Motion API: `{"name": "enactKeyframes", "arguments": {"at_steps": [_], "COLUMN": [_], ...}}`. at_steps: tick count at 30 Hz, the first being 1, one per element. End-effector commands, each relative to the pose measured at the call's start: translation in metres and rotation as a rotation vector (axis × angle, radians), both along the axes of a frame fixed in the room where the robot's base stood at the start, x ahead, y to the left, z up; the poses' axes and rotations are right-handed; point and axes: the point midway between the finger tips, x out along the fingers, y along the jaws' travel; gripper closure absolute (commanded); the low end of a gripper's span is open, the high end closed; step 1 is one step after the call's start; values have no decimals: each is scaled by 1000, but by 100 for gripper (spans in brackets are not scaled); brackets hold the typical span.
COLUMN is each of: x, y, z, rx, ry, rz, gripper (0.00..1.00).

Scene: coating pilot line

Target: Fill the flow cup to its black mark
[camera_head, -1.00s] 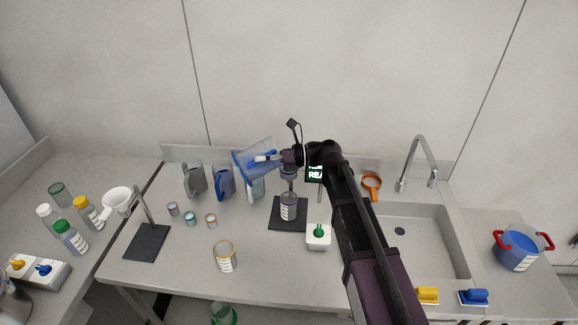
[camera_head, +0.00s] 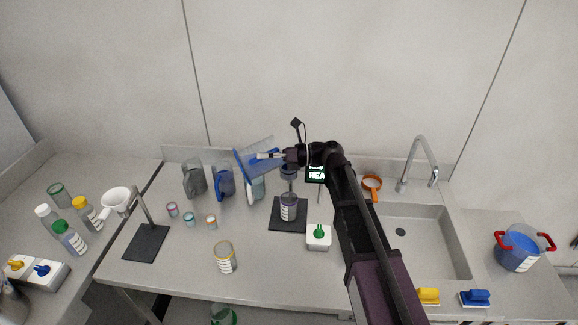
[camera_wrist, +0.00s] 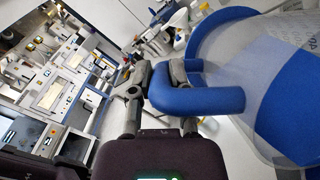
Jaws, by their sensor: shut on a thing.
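My gripper (camera_head: 278,155) is shut on the blue handle (camera_wrist: 200,92) of a clear jug with blue bands. The jug (camera_head: 257,163) is held tilted above the back of the bench, and its body (camera_wrist: 270,75) fills the right of the wrist view. A small dark cup (camera_head: 289,172) on a stand, perhaps the flow cup, is just right of and below the jug. A labelled jar (camera_head: 288,208) stands under it on the black base. The cup's inside, its black mark and any liquid stream are hidden or too small to tell.
Grey and blue jugs (camera_head: 194,180) stand at the back left. A white funnel (camera_head: 117,198) is on another stand. Small tins, a clear jar (camera_head: 225,257) and a green-knobbed box (camera_head: 318,237) are nearby. A sink (camera_head: 425,240) lies to the right; my arm hides part of the bench.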

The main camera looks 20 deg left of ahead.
Motion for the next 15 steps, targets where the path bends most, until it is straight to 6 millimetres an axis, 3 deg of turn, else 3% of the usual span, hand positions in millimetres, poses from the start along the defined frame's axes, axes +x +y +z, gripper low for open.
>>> {"name": "enactKeyframes", "arguments": {"at_steps": [15], "x": [-12], "y": [15], "z": [-6], "rx": [-159], "ry": [-129], "rz": [0], "gripper": [100]}}
